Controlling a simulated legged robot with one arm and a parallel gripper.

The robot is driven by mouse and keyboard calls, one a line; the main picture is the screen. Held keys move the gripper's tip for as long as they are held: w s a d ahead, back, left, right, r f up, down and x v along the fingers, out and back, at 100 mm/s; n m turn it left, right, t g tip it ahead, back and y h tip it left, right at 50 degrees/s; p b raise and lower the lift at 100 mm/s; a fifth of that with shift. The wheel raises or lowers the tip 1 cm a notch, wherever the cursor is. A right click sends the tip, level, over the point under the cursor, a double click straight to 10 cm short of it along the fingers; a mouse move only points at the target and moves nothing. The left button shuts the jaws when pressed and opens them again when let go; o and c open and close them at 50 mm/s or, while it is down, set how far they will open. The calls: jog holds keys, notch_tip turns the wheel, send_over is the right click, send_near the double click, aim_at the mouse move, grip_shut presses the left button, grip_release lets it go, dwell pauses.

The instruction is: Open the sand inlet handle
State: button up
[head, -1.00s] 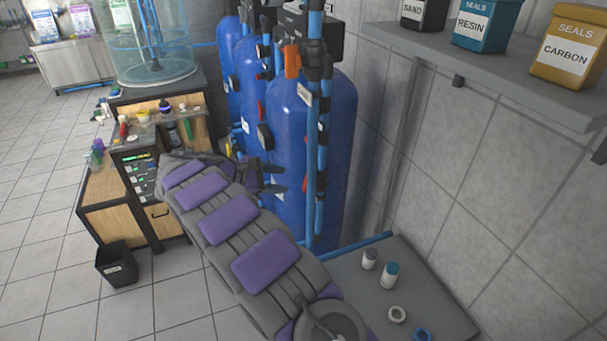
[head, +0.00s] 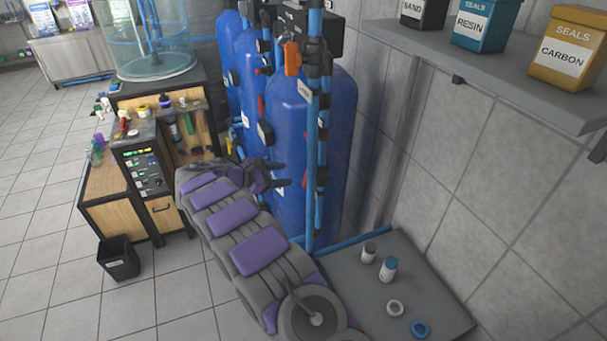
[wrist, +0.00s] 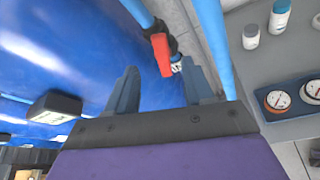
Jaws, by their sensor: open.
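My gripper (head: 274,177) is open and empty in front of the nearest blue tank (head: 318,125), at about its mid height. In the wrist view my gripper (wrist: 158,85) has its two fingers spread. A red valve handle (wrist: 160,54) on a blue pipe (wrist: 211,35) appears beyond and between the fingertips, apart from them. A small white tag beside it is too small to read. In the head view an orange handle (head: 292,58) sits high on the front pipe, and a red handle (head: 261,105) shows further left. I cannot tell which one is the sand inlet handle.
Vertical blue pipes (head: 313,140) stand close to my arm. A grey ledge (head: 350,285) with bottles and rings lies at right. A shelf (head: 500,82) with labelled boxes hangs above. A control cabinet (head: 150,160) and bin (head: 118,259) stand left; the floor there is clear.

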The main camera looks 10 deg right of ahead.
jog(key=x, duration=0.9)
jog(key=shift+w+r, duration=0.1)
grip_shut()
jog(key=shift+r, duration=0.1)
